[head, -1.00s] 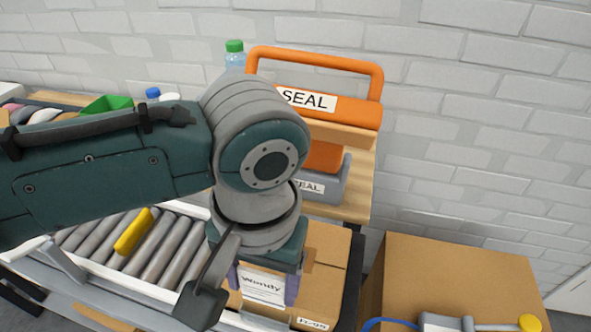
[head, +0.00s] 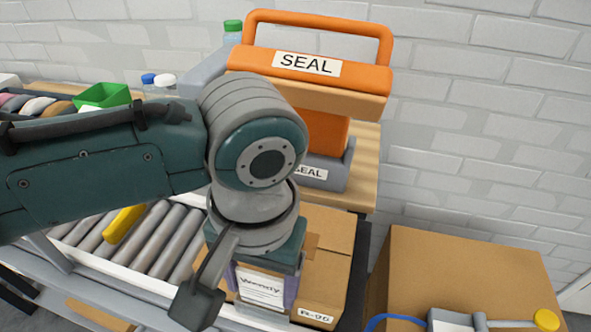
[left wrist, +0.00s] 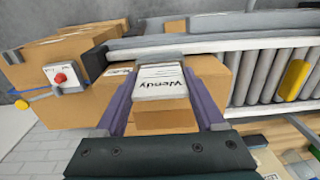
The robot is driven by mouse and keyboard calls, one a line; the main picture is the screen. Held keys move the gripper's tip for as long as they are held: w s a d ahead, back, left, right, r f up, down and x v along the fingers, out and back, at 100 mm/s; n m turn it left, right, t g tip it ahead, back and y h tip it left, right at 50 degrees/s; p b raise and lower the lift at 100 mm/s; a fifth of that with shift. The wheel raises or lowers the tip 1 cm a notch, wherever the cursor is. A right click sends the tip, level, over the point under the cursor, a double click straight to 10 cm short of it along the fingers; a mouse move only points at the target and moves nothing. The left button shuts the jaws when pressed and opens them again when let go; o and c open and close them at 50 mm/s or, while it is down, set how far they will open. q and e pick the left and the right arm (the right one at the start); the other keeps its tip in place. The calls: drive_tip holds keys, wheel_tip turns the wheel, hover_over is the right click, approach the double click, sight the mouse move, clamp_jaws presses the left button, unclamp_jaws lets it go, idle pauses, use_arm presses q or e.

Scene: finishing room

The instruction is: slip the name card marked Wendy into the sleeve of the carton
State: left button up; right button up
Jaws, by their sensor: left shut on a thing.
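My left gripper (head: 263,290) is shut on the white name card (head: 261,284), which reads "Wendy". In the left wrist view the card (left wrist: 160,80) lies between the two purple fingers of the gripper (left wrist: 160,92). The brown carton (head: 328,262) sits at the right end of the roller conveyor, behind and beside the gripper. It also shows past the fingers in the left wrist view (left wrist: 207,80). I cannot make out the sleeve, and the gripper and card cover part of the carton's front. My right gripper is not in view.
An orange press marked SEAL (head: 312,82) stands behind the carton. The rollers (head: 155,240) run left, with a yellow one among them. A larger brown box (head: 455,265) at right bears a grey device with a yellow knob. A green bin (head: 103,95) is at back left.

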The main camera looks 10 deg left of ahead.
use_arm(q)
drive_tip(key=o, duration=1.4)
drive_tip(key=shift+r, duration=0.15)
drive_tip(key=shift+r+p, duration=1)
drive_tip(key=shift+p, duration=0.4)
wheel_tip(320, 180, up, 6)
drive_tip(key=p, duration=0.7)
